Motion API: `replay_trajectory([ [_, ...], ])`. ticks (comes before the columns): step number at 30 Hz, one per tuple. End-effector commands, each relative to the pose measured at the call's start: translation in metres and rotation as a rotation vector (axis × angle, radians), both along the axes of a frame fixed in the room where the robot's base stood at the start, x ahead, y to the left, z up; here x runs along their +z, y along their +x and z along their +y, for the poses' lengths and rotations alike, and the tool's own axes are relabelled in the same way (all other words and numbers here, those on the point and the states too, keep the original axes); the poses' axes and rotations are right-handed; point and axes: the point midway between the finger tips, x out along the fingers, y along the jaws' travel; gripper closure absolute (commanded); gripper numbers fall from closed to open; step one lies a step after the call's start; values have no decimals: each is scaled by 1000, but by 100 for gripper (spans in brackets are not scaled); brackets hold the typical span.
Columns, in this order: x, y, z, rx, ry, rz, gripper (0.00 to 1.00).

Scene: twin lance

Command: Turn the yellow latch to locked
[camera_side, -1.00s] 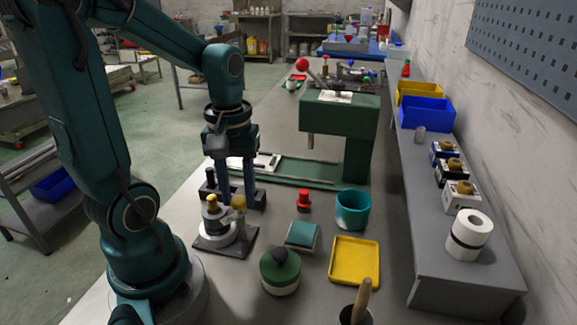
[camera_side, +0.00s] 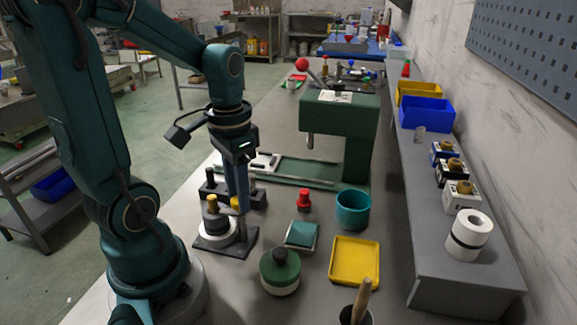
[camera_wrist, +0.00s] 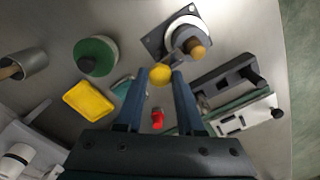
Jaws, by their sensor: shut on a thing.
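The latch fixture is a dark square plate (camera_side: 238,247) with a round white-and-grey disc (camera_side: 216,238) on it. The yellow latch knob (camera_side: 235,203) stands at the disc's right side, partly hidden by my fingers. In the wrist view the yellow knob (camera_wrist: 160,75) sits between my two fingertips. My gripper (camera_side: 240,208) points down and is shut on this knob. An amber-topped post (camera_side: 212,203) rises from the disc just left of my fingers; it also shows in the wrist view (camera_wrist: 195,48). No locked marking is readable.
A dark block (camera_side: 258,198) stands behind the fixture. A red knob (camera_side: 303,199), a teal pad (camera_side: 301,234), a green round pot (camera_side: 279,272), a teal cup (camera_side: 353,209) and a yellow tray (camera_side: 355,261) are to the right. A green press (camera_side: 360,130) stands behind.

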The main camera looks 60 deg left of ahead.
Motion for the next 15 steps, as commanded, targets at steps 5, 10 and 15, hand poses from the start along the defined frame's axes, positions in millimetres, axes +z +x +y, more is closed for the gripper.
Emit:
replay_trajectory([
  [5, 0, -1, 0, -70, -2, 2, 100],
  [10, 0, -1, 0, -104, -2, 3, 100],
  [15, 0, -1, 0, -116, -1, 3, 100],
])
